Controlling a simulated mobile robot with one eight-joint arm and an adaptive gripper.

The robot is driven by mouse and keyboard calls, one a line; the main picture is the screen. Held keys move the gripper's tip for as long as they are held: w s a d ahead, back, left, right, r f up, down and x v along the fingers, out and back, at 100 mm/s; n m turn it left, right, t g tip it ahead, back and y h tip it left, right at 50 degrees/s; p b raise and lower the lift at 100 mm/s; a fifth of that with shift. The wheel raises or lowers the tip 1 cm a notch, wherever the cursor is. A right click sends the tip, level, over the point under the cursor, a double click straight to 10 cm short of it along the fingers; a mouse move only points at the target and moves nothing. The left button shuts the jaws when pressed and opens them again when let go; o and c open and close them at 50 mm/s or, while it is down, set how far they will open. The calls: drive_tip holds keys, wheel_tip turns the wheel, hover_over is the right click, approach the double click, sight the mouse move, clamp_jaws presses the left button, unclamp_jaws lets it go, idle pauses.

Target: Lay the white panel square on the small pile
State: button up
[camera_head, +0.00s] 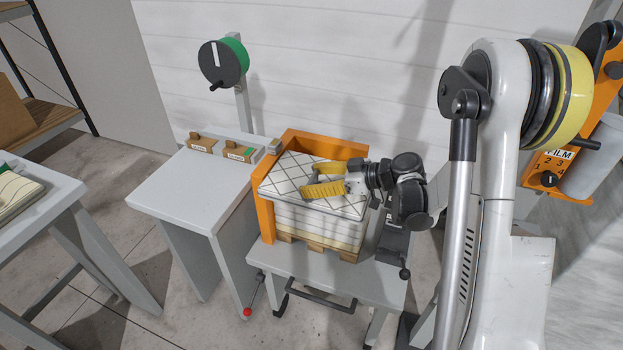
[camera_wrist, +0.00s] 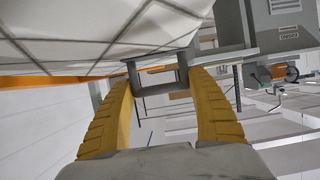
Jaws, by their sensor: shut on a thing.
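The white panel (camera_head: 285,182), quilted with dark crossing lines, lies over the small pile (camera_head: 317,230) of pale layers. My gripper (camera_head: 309,180) reaches in from the right, its yellow fingers over the panel's top, and is shut on the panel. The panel looks nearly in line with the pile, with its right corner reaching a little past it. I cannot tell whether it touches the pile all over. In the wrist view the panel (camera_wrist: 95,40) fills the upper left. A dark grey piece shows between the fingertips (camera_wrist: 158,80); the grip itself is unclear.
An orange corner guard (camera_head: 262,215) stands left of and behind the pile, on a grey cart (camera_head: 300,275). A grey table (camera_head: 185,190) with small brown boxes (camera_head: 237,152) is on the left. Another table (camera_head: 60,190) at far left holds a cream stack (camera_head: 15,195).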

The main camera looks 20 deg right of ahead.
drive_tip(key=shift+f+b, duration=2.25)
drive_tip(key=shift+f, duration=0.95)
drive_tip(key=o, duration=1.5)
drive_tip(key=shift+c, duration=0.2)
drive_tip(key=shift+d+r, duration=0.1)
drive_tip(key=shift+d, duration=0.05)
